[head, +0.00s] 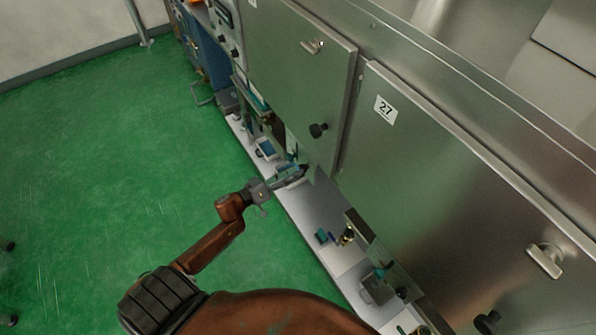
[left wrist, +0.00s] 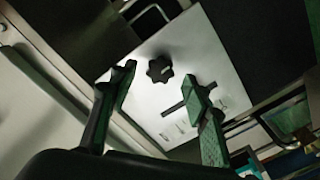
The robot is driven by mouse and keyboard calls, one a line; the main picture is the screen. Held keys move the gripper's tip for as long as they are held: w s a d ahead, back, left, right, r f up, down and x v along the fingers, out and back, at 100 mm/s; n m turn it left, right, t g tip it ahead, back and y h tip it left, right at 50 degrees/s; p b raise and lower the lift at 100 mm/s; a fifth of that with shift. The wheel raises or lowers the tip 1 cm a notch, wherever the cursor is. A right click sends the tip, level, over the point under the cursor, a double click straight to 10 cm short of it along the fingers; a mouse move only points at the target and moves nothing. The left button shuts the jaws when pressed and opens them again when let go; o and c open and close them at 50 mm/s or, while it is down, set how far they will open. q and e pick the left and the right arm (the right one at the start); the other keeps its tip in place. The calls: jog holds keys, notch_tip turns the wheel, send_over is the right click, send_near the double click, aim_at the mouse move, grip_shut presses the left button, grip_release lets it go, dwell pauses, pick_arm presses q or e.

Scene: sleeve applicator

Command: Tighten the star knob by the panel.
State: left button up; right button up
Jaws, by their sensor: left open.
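A black star knob (left wrist: 159,69) sits on a pale panel (left wrist: 205,60) with a dark slot and small markings, in the left wrist view. My left gripper (left wrist: 161,86) is open, with one finger to each side of the knob in the picture. The knob appears just beyond the fingertips, and I cannot tell the exact gap. In the head view my left gripper (head: 292,177) is low beside the steel cabinets, above the pale ledge. I cannot make out the star knob there. My right gripper is not in view.
Steel cabinet doors (head: 430,170) with black knobs (head: 318,130) and metal handles line the right side. A pale ledge (head: 312,210) below them carries small fittings. The green floor (head: 120,150) to the left is open.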

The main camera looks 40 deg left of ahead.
pick_arm(q)
jog(key=shift+x, duration=1.1)
jog(key=shift+a, duration=0.1)
jog(key=c, duration=1.2)
